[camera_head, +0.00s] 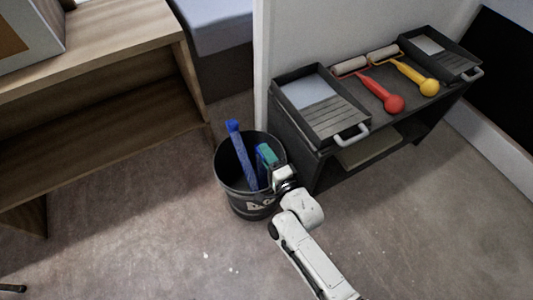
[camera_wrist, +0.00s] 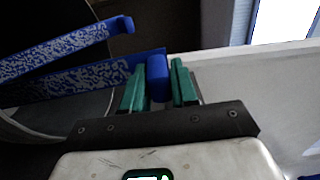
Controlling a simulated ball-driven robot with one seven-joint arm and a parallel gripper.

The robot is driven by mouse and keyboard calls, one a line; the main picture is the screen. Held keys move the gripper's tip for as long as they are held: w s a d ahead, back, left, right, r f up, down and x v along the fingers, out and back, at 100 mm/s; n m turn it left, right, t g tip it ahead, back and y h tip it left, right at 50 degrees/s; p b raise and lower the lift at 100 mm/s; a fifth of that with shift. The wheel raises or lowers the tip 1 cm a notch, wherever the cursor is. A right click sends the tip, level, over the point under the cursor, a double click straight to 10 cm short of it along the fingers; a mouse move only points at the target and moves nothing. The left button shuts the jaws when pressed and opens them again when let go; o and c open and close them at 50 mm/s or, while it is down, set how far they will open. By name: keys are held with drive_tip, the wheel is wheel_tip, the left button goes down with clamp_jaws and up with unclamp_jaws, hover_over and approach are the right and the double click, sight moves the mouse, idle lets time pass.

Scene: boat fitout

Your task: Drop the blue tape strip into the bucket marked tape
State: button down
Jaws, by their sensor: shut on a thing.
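My gripper (camera_head: 265,156) is at the right rim of a black bucket (camera_head: 232,200), its green fingers over the opening. In the wrist view, the gripper (camera_wrist: 159,84) is shut on the blue tape strip (camera_wrist: 157,68). A patterned blue length (camera_wrist: 95,77) runs left from the fingers, and another blue length lies above it; I cannot tell whether they are one folded strip. In the head view, a long blue strip (camera_head: 241,152) stands tilted, its top above the bucket's far rim and its lower end inside. White lettering on the bucket is partly hidden by my arm.
A dark cart (camera_head: 322,158) right of the bucket carries two paint trays (camera_head: 322,103), a red-handled roller (camera_head: 385,95) and a yellow-handled roller (camera_head: 418,80). A wooden bench (camera_head: 105,50) stands at left. A pale wall panel rises behind the bucket. The floor in front is mostly clear.

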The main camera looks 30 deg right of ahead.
drive_tip(key=shift+f, duration=0.15)
drive_tip(key=shift+c, duration=0.8)
unclamp_jaws()
idle(0.6)
drive_tip(key=s, duration=0.7)
drive_tip(key=shift+s+p, duration=0.3)
drive_tip(key=shift+p, duration=0.05)
idle(0.5)
wheel_tip(320, 180, up, 5)
drive_tip(key=p, duration=0.4)
drive_tip(key=shift+p, duration=0.3)
